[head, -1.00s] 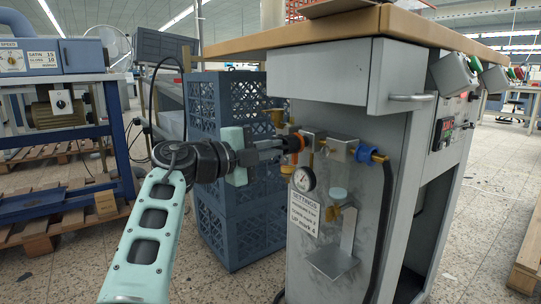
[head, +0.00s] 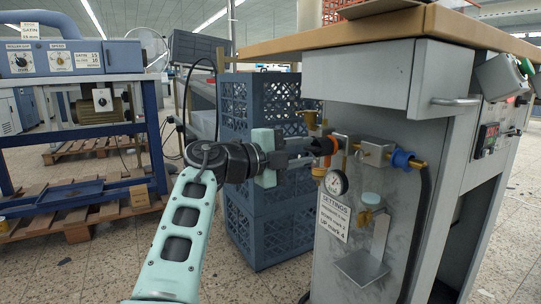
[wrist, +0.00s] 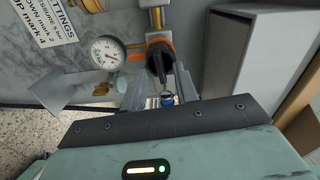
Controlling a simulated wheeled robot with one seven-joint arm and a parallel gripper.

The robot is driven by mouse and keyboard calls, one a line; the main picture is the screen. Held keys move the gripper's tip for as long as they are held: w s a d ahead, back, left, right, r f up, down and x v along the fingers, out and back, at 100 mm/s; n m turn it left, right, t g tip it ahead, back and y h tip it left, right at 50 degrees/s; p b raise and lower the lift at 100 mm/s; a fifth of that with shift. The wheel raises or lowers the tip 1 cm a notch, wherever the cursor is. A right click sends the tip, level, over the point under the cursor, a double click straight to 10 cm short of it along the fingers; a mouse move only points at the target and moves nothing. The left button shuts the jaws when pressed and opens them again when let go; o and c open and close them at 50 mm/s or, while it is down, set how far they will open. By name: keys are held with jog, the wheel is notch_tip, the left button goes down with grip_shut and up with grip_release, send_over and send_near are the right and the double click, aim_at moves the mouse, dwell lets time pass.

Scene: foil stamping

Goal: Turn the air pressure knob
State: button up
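The air pressure knob (head: 321,147) is black with an orange ring. It sits on the brass pipe fitting on the front of the grey cabinet. In the wrist view the knob (wrist: 158,62) lies straight ahead, between the ends of my fingers. My gripper (head: 312,154) reaches it from the left in the head view. The two grey fingers (wrist: 162,88) are apart, but I cannot tell whether they press on the knob. The round pressure gauge (head: 336,183) is just below the knob; it also shows in the wrist view (wrist: 106,52).
A settings sign (head: 333,216) hangs below the gauge. A small metal tray (head: 362,268) and a black hose (head: 424,225) are on the cabinet front. The wooden tabletop (head: 400,30) overhangs above. Blue crates (head: 268,225) stand behind my gripper.

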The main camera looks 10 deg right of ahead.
jog(key=p+v, duration=0.5)
jog(key=v, duration=1.1)
jog(key=shift+a, duration=0.35)
jog(key=shift+s, duration=0.1)
